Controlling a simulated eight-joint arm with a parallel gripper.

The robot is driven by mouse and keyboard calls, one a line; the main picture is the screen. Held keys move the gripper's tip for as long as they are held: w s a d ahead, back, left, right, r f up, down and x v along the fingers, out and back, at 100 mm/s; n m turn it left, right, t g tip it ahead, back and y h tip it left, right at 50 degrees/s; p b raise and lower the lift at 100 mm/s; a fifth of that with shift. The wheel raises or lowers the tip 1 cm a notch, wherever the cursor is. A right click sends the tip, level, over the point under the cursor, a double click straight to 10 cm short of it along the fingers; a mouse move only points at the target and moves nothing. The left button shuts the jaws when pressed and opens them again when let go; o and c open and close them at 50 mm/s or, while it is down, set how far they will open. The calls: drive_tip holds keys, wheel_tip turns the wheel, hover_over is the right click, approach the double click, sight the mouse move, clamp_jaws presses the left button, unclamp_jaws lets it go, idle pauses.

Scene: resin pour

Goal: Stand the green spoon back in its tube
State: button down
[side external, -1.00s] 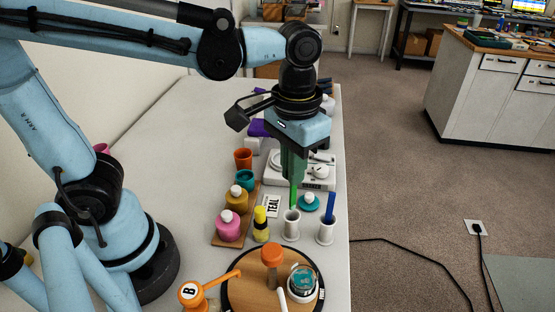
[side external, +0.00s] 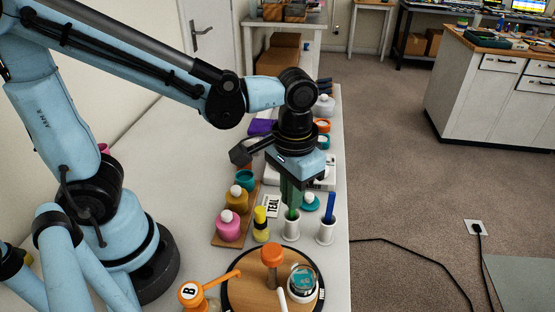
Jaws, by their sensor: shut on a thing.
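The green spoon (side external: 292,214) is upright, with its lower part inside the left white tube (side external: 291,230). My gripper (side external: 292,203) points down right above that tube and is shut on the spoon's upper part. The fingers hide most of the spoon, and I cannot see how deep it sits inside. A second white tube (side external: 326,233) to the right holds a blue spoon (side external: 330,207).
A yellow bottle (side external: 261,226) stands close left of the green spoon's tube. A teal-lidded pot (side external: 309,202) is just behind, between the tubes. Pink (side external: 228,227) and amber bottles (side external: 236,200) stand on a wooden board. A round wooden turntable (side external: 250,285) is in front.

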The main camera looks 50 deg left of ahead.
drive_tip(key=c, duration=1.2)
unclamp_jaws()
drive_tip(key=shift+r, duration=0.15)
wheel_tip(320, 180, up, 12)
drive_tip(key=shift+f, duration=0.25)
drive_tip(key=a+f+t, duration=0.2)
drive_tip(key=a, duration=0.1)
drive_tip(key=a+f+t, duration=0.2)
drive_tip(key=a, duration=0.2)
drive_tip(key=w+a+f+t, duration=0.1)
drive_tip(key=a+f+t, duration=0.2)
drive_tip(key=shift+a, duration=0.2)
